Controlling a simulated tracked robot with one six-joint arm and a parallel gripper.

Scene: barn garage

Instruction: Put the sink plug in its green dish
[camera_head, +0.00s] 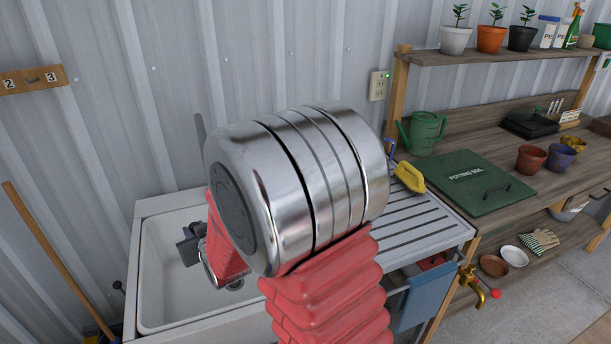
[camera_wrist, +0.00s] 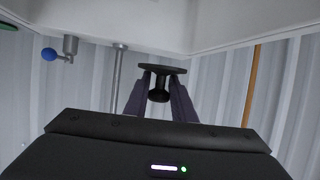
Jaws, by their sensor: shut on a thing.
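In the wrist view a black sink plug (camera_wrist: 158,94), with a wide flat disc and a narrower knob, sits between the two dark fingers of my gripper (camera_wrist: 160,78). The fingers are shut on it, and its disc points away from my palm. In the head view my arm hides much of the sink; a dark part of my gripper (camera_head: 190,246) shows over the white basin, and I cannot make out the plug there.
The white sink (camera_head: 160,297) has a ribbed drainboard (camera_head: 425,218) on its right, with a yellow object (camera_head: 409,178) at its back. A workbench to the right holds a green watering can (camera_head: 424,133), a green potting soil lid (camera_head: 472,181) and pots. A brass tap (camera_head: 468,281) is in front.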

